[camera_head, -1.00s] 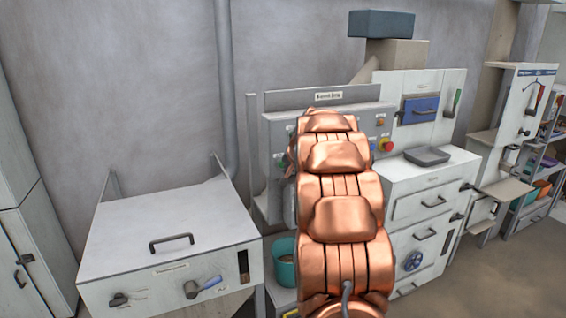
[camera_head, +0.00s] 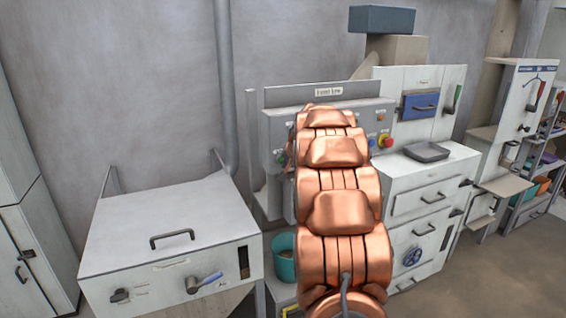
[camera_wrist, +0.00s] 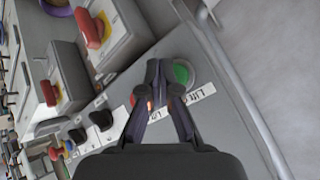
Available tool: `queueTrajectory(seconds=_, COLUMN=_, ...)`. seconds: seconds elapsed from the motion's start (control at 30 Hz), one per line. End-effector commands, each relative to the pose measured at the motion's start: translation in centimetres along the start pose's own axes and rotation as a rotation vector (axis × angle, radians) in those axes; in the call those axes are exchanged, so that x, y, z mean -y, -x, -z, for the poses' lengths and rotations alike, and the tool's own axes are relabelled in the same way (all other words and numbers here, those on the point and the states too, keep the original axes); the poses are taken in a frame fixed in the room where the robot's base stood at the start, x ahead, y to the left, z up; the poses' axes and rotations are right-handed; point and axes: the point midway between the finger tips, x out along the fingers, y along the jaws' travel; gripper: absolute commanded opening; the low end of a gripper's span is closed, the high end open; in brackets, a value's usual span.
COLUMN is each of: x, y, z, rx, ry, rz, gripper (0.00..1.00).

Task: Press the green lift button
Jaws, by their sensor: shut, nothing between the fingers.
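The green lift button (camera_wrist: 182,73) is round, in a pale ring on a grey panel, with a white label (camera_wrist: 195,100) beside it that seems to read "Lift". My gripper (camera_wrist: 156,69) is shut and empty. In the wrist view its fingertips lie just left of the green button, close to its rim; I cannot tell whether they touch it. A small lit orange-red button (camera_wrist: 149,104) shows between my fingers. In the head view my copper arm covers the middle of the grey control panel (camera_head: 271,129) and hides my gripper.

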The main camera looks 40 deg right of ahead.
Motion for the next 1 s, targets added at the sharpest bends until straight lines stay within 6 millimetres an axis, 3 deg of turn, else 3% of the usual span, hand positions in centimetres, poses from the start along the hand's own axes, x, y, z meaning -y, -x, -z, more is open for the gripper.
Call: queueTrajectory(seconds=1.0, x=0.42, y=-0.65, z=0.39, rx=0.001, ry=-0.001, rz=0.000, gripper=0.00)
